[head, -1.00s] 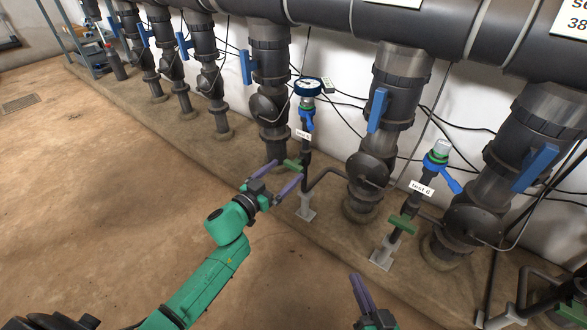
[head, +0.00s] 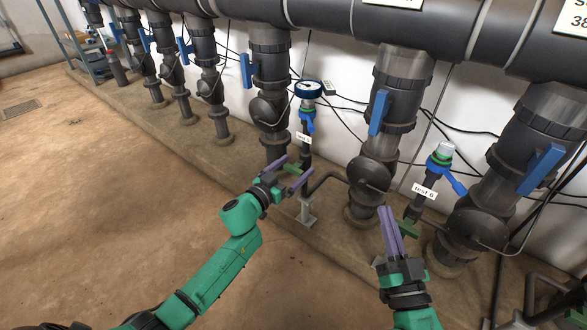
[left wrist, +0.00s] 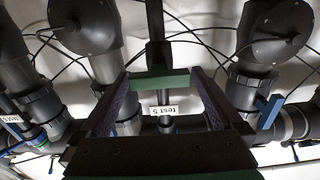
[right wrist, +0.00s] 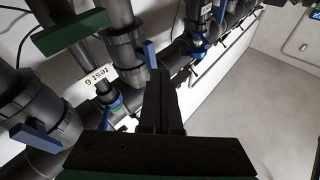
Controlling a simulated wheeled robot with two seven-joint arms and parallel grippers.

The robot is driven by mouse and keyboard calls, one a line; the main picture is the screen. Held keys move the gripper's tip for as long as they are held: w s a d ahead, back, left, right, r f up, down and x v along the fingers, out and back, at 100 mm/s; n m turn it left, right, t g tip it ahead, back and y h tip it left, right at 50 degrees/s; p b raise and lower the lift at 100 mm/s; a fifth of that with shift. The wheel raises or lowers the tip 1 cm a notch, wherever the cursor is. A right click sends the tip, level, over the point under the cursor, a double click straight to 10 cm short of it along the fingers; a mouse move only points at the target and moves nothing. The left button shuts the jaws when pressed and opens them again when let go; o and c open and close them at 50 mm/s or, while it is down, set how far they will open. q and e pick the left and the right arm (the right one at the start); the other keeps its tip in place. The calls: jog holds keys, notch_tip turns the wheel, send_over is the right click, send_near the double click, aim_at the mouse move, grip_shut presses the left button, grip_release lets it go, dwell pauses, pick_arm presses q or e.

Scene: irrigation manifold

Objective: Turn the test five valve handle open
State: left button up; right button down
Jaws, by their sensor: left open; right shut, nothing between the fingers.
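The test five valve handle (head: 292,169) is a small green bar low on a dark vertical pipe, below a white label (head: 303,138). My left gripper (head: 297,166) is open with its purple fingers either side of the handle. In the left wrist view the green handle (left wrist: 160,80) lies crosswise to the pipe between the fingertips, above the "test 5" label (left wrist: 163,110); I cannot tell whether the fingers touch it. My right gripper (head: 387,210) is shut and empty, close to the green test 6 handle (head: 409,230) in the head view.
A round gauge (head: 308,89) tops the test five pipe, with a blue lever below. The test 6 label (head: 425,191) is to the right. Large grey pipes with blue levers (head: 379,112) stand along the wall. The brown floor (head: 110,190) at left is clear.

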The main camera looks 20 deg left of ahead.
pick_arm(q)
jog(key=c, duration=1.2)
